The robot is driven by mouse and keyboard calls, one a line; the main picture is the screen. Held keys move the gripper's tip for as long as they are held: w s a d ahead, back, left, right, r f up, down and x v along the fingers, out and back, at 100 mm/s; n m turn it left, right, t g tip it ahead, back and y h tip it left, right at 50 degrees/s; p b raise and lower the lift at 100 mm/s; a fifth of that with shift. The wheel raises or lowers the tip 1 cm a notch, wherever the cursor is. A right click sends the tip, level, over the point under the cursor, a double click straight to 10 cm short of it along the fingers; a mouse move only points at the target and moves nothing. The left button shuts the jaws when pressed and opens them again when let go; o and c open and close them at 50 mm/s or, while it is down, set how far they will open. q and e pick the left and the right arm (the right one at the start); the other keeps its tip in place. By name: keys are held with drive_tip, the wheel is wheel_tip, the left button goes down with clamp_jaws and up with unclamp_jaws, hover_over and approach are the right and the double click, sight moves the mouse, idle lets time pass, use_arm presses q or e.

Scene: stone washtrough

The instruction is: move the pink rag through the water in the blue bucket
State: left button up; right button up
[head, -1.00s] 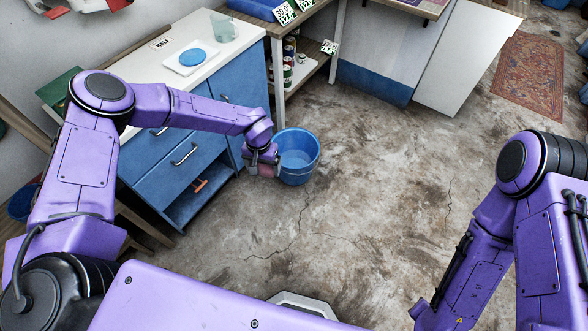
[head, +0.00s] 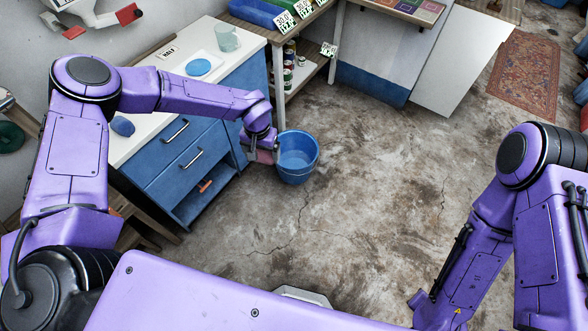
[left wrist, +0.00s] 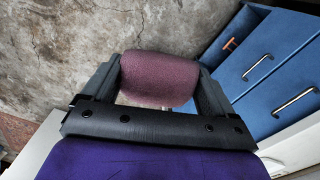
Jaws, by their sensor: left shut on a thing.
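The blue bucket (head: 298,158) stands upright on the concrete floor, right of the blue cabinet, with pale water inside. My left gripper (head: 262,155) is just left of the bucket's rim, outside its opening in the head view. It is shut on the pink rag (head: 265,157). In the left wrist view the rag (left wrist: 160,79) hangs between the two dark fingers of the gripper (left wrist: 162,85), with bare floor behind it.
The blue cabinet (head: 181,150) with a white worktop is close on the left. On top are a white tray with a blue disc and a clear jug (head: 228,39). A shelf with cans (head: 290,62) stands behind the bucket. The floor to the right is clear.

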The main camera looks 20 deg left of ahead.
use_arm(q)
drive_tip(key=shift+r, duration=5.5)
